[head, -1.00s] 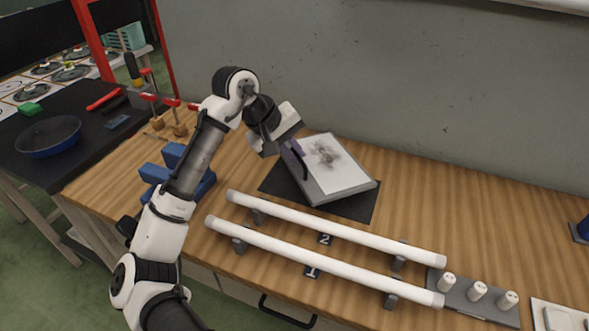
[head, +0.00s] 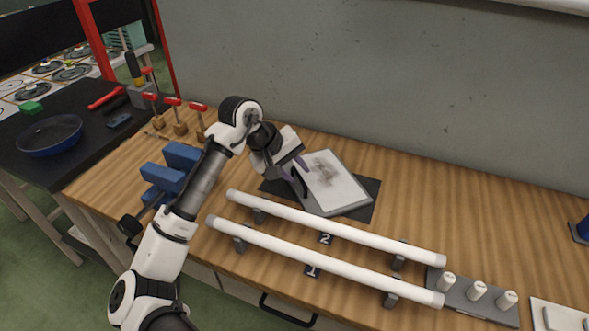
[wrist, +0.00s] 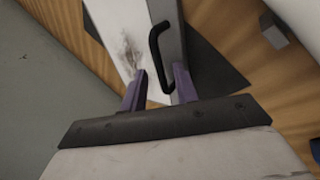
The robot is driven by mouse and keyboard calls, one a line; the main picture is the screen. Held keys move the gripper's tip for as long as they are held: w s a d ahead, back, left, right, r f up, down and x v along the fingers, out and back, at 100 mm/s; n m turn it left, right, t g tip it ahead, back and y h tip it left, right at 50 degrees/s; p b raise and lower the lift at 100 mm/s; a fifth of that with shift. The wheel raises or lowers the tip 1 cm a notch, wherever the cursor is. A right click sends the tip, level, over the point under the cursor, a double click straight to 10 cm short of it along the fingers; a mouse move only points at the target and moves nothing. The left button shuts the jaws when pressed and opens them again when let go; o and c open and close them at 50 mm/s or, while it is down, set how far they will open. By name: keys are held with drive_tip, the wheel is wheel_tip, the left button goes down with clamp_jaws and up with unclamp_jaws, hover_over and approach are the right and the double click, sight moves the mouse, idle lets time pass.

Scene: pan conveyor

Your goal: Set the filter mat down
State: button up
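The filter mat (head: 338,186) is a white panel with a grey frame and a dark sooty smudge. It lies nearly flat over a black sheet (head: 369,193) on the bench; I cannot tell whether its whole underside touches. A black bow handle (wrist: 158,55) shows between the fingertips there. The exact contact is partly hidden.
Two long white tubes (head: 335,229) on grey holders run along the front of the bench. Blue blocks (head: 170,172) and red-topped clamps (head: 173,102) stand to the left. A grey tray with white pegs (head: 477,290) is at right.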

drive_tip(key=b+v, duration=0.1)
drive_tip(key=v, duration=1.1)
drive_tip(key=shift+w+d+r, duration=0.15)
drive_tip(key=shift+r, duration=0.05)
